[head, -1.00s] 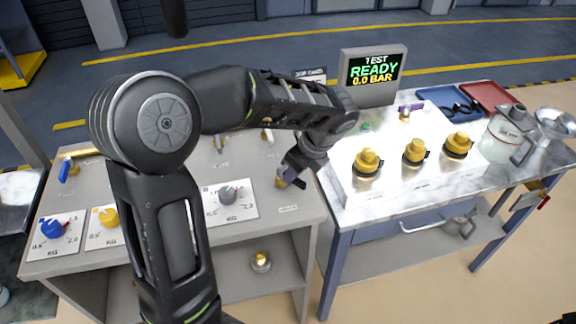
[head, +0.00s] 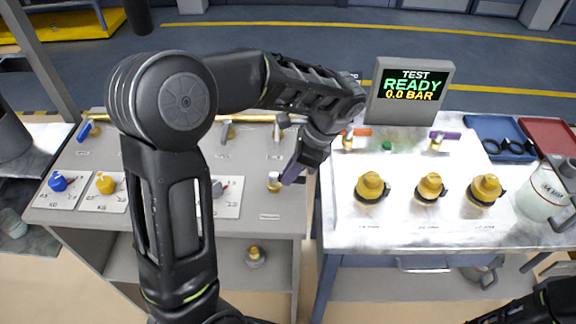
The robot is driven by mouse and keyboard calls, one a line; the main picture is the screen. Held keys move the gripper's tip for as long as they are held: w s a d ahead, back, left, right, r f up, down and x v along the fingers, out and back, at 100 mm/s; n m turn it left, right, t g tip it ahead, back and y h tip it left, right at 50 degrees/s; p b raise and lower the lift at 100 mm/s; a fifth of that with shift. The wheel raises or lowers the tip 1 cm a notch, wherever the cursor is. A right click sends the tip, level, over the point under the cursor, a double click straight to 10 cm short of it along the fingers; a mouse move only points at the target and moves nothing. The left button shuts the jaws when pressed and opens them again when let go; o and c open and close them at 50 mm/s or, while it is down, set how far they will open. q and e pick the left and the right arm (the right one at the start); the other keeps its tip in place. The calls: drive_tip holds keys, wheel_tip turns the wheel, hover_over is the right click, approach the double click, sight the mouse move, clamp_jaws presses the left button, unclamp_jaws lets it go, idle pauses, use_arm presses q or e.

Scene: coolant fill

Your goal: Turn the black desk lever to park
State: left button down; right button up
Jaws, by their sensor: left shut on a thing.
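My left gripper (head: 287,180) reaches down at the right front of the grey desk (head: 255,222). It is shut at a small brass valve (head: 274,182), whose body shows just left of the fingertips. The black lever handle there is hidden by the fingers, so its angle cannot be told. A small label (head: 269,216) lies in front of the valve. Part of my right arm (head: 535,308) shows at the lower right; its gripper is out of view.
Blue (head: 58,182) and yellow (head: 105,183) dial knobs sit on the desk left of my arm. The white bench (head: 350,235) at right carries yellow-capped fittings (head: 430,188), a display (head: 411,90) reading READY 0.0 BAR and a clear jug (head: 545,192).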

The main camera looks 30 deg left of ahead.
use_arm(q)
drive_tip(key=shift+w+n, duration=0.2)
drive_tip(key=shift+n, duration=0.3)
drive_tip(key=shift+a, duration=0.1)
drive_tip(key=c, duration=1.5)
unclamp_jaws()
drive_tip(key=shift+o, duration=0.2)
drive_tip(key=shift+w+d+r, duration=0.2)
drive_tip(key=shift+r, duration=0.3)
drive_tip(key=p+v, duration=0.4)
drive_tip(key=v, duration=0.2)
drive_tip(key=shift+r, duration=0.35)
